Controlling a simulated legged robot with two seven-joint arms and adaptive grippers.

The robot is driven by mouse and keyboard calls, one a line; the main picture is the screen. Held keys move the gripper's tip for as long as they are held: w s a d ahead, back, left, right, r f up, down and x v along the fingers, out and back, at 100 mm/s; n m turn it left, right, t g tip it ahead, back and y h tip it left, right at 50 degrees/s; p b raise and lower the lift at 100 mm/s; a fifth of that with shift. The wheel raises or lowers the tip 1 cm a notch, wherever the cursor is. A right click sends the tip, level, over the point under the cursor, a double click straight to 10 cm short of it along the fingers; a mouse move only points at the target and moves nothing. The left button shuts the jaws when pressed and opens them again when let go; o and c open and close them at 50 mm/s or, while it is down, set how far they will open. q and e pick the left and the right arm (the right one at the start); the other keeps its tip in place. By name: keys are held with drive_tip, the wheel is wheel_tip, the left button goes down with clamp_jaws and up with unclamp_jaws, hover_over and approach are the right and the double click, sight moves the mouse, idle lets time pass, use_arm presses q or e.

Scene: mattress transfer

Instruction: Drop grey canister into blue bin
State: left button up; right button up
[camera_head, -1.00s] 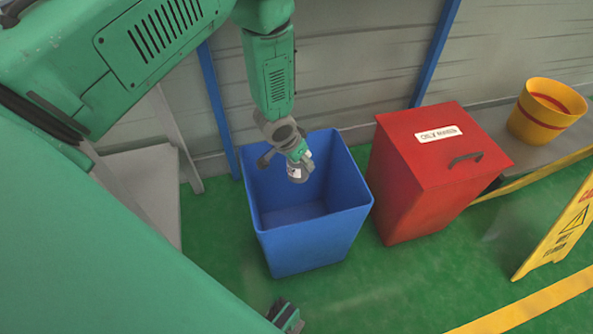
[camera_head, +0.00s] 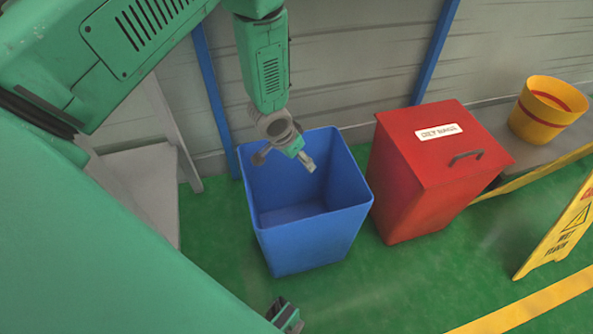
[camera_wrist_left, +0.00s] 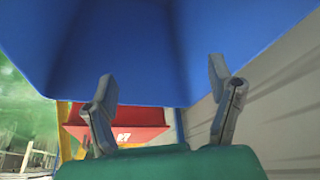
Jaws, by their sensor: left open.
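The blue bin (camera_head: 312,240) stands open-topped on the green floor. Its wall also fills the upper part of the left wrist view (camera_wrist_left: 150,45). My left gripper (camera_head: 308,163) is over the bin's opening, pointing down and to the right. In the left wrist view its two fingers (camera_wrist_left: 163,85) are spread apart with nothing between them. The grey canister is not visible now; the visible inside of the bin shows no clear sign of it, and the near part of the bin floor is hidden by the front wall.
A red lidded bin (camera_head: 425,180) stands close to the right of the blue bin. A yellow bucket (camera_head: 540,118) sits on a grey ledge, and a yellow wet-floor sign (camera_head: 565,235) is at the right edge. A blue post (camera_head: 215,90) and grey wall are behind.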

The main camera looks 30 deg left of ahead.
use_arm(q)
drive_tip(key=v, duration=0.9)
drive_tip(key=shift+a+r, duration=0.2)
use_arm(e)
drive_tip(key=shift+a, duration=0.1)
use_arm(q)
drive_tip(key=s+d+f+g, duration=0.1)
drive_tip(key=s+f, duration=0.3)
drive_tip(key=s, duration=0.5)
drive_tip(key=s+d+f+n+g, duration=0.1)
drive_tip(key=s+d+f+g, duration=0.15)
drive_tip(key=s, duration=0.55)
drive_tip(key=s+d+f, duration=0.1)
drive_tip(key=s+f, duration=0.3)
drive_tip(key=s, duration=0.5)
wheel_tip(320, 180, up, 12)
drive_tip(key=p, duration=1.2)
drive_tip(key=shift+s+y, duration=0.3)
drive_tip(key=shift+y, duration=0.1)
use_arm(e)
wheel_tip(320, 180, up, 12)
drive_tip(key=shift+r, duration=0.25)
use_arm(q)
drive_tip(key=shift+a+r, duration=0.1)
drive_tip(key=shift+c, duration=0.4)
use_arm(e)
drive_tip(key=shift+f, duration=0.1)
drive_tip(key=shift+c, duration=0.5)
